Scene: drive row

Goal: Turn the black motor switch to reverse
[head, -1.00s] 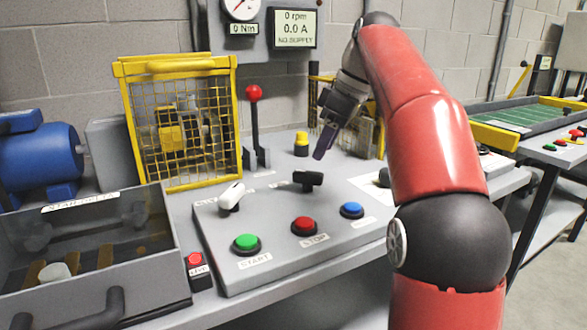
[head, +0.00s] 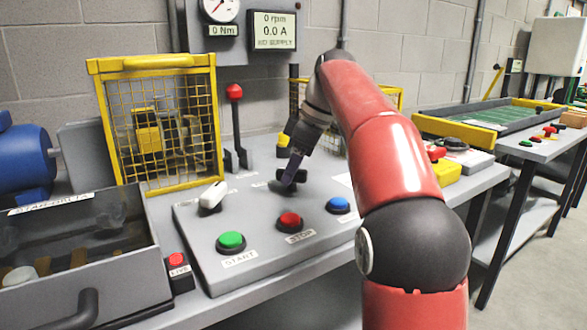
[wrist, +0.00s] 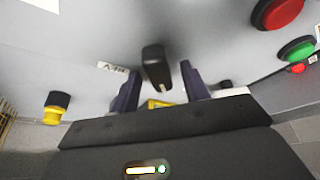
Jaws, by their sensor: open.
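The black motor switch (head: 290,188) stands on the sloped grey control panel (head: 262,245), behind the red stop button, partly hidden by my gripper in the head view. In the wrist view, its black handle (wrist: 156,66) points lengthwise between my two dark fingers, just beyond their tips. A small label reading "REV" (wrist: 112,68) lies beside it. My gripper (wrist: 160,84) is open, with one finger to each side of the handle. I cannot tell whether either finger touches it. In the head view my gripper (head: 291,174) reaches down over the switch.
A white switch (head: 213,196), green start button (head: 231,241), red stop button (head: 289,221) and blue button (head: 338,205) surround it. A red-knobbed lever (head: 235,125) and yellow cage (head: 158,125) stand behind. The display (head: 273,30) reads 0 rpm, 0.0 A.

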